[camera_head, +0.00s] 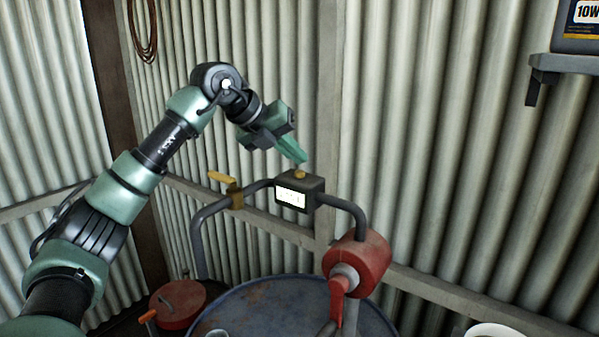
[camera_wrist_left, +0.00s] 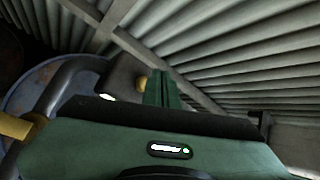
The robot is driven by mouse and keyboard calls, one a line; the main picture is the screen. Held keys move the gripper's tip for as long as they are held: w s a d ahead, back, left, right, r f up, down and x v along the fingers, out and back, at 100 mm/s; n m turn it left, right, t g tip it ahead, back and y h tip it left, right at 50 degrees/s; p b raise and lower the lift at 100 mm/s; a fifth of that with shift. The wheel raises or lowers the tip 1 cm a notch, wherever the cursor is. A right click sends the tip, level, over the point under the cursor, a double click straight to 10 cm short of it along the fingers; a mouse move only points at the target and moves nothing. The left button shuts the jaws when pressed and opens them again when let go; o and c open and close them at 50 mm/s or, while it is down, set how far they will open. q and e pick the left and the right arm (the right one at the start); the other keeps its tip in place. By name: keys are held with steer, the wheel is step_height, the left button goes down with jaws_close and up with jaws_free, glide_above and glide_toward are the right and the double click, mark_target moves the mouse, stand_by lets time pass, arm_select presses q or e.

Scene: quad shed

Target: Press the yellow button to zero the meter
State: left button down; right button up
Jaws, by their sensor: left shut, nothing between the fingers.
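The yellow button (camera_head: 299,174) sits on top of a dark meter box (camera_head: 316,186) with a lit white display, mounted on a bent grey pipe above a blue drum. My left gripper (camera_head: 303,160) is shut and empty. Its fingertips point down and are just above the button in the head view; I cannot tell if they touch it. In the left wrist view the closed green fingers (camera_wrist_left: 162,88) are beside the button (camera_wrist_left: 142,83), with the meter box (camera_wrist_left: 122,78) behind. The digits on the display are too small to read. My right gripper is not in view.
A yellow valve lever (camera_head: 222,179) is on the pipe left of the meter. A red pump body (camera_head: 368,262) is at lower right, above the blue drum (camera_head: 270,300). A red can (camera_head: 180,303) stands at lower left. Corrugated walls close in behind; a shelf (camera_head: 565,63) is at upper right.

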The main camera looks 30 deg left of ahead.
mark_target(296, 172)
arm_select(q)
steer(key=shift+f, duration=0.15)
steer(key=shift+f, duration=0.3)
steer(key=shift+f+b, duration=0.5)
stand_by(0.8)
steer(key=shift+r, duration=0.15)
steer(key=shift+r+p, duration=0.8)
steer(key=shift+p, duration=0.1)
step_height(296, 172, up, 5)
steer(key=p, duration=0.4)
steer(key=shift+p, duration=0.3)
